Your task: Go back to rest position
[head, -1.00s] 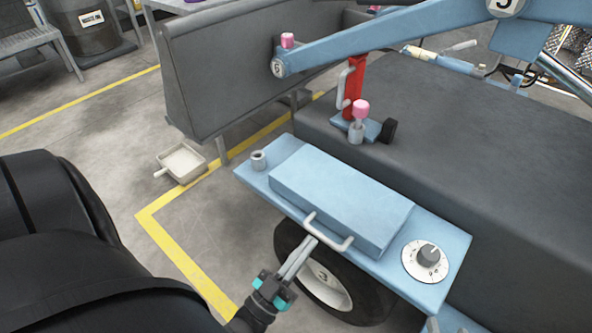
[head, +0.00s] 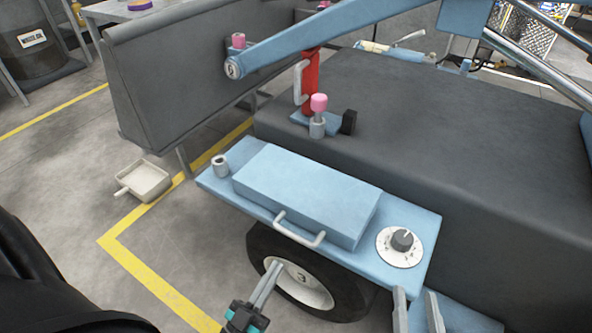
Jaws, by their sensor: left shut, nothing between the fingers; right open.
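My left gripper (head: 275,270) is in the lower middle of the head view. Its grey fingers are shut and empty, in front of the wheel and a little below the white handle (head: 298,232), apart from it. My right gripper (head: 418,312) shows only as two upright grey fingers at the bottom edge. They stand apart with nothing between them, and the rest of it is out of frame. The blue box (head: 310,190) with the handle sits on the blue side shelf (head: 365,272), next to a black dial (head: 402,240) and a grey nut-like cylinder (head: 221,166).
A wheel (head: 300,285) is under the shelf. A blue arm (head: 340,30) spans above the dark grey body (head: 450,130). A red post (head: 311,85) and pink-topped fitting (head: 319,103) stand behind the box. A pale tray (head: 146,180) lies on the floor at left.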

